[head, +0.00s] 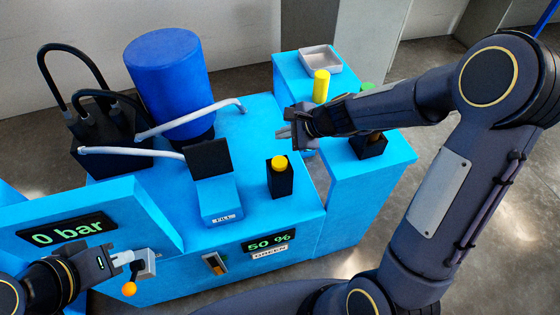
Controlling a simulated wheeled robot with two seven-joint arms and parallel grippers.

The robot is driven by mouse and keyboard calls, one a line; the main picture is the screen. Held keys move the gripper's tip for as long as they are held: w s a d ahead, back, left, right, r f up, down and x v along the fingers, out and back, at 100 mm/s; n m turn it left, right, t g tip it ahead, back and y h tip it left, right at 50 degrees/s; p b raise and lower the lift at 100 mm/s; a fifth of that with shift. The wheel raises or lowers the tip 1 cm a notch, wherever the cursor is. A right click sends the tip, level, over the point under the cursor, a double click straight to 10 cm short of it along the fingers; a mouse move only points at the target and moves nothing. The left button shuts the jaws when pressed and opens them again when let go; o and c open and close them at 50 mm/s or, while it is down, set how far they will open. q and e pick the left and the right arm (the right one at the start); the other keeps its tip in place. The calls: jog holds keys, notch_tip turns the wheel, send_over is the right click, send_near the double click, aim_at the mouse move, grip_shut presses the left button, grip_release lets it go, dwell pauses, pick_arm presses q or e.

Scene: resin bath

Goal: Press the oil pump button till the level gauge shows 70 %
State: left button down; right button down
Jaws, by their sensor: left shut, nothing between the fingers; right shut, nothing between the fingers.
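A yellow button (279,162) sits on an upright black box (280,183) on the blue bench; I cannot read any label saying it is the oil pump button. A level display (269,243) on the bench front reads 50 %. My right gripper (284,132) is shut and empty, behind and above the yellow button and apart from it. My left gripper (128,257) is shut at lower left, close to a grey bracket (145,263) with an orange-knobbed lever (129,289); I cannot tell whether they touch.
A blue drum (168,80) with grey pipes stands at the back. A box marked FILL (221,200) is left of the button. A display (66,232) reads 0 bar. A yellow cylinder (321,86) and grey tray (321,60) are behind my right arm. Another black box (369,147) is under it.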

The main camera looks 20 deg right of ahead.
jog(key=b, duration=0.8)
send_near(278, 160)
jog(key=shift+w+a+f, duration=0.7)
jog(key=shift+w+a, duration=0.25)
jog(key=shift+w+a+f, duration=0.7)
jog(key=shift+w+a, duration=0.25)
jog(key=shift+f, duration=0.1)
jog(key=shift+f+b, duration=0.3)
jog(key=shift+b, duration=0.1)
jog(key=shift+f+b, duration=0.9)
jog(key=shift+f, duration=0.05)
dwell(0.4)
jog(key=shift+r, duration=0.15)
jog(key=shift+r+p, duration=1.2)
jog(key=shift+p, duration=0.05)
jog(key=shift+r, duration=0.1)
notch_tip(278, 160, up, 5)
jog(key=p, duration=0.4)
jog(key=shift+p, duration=0.4)
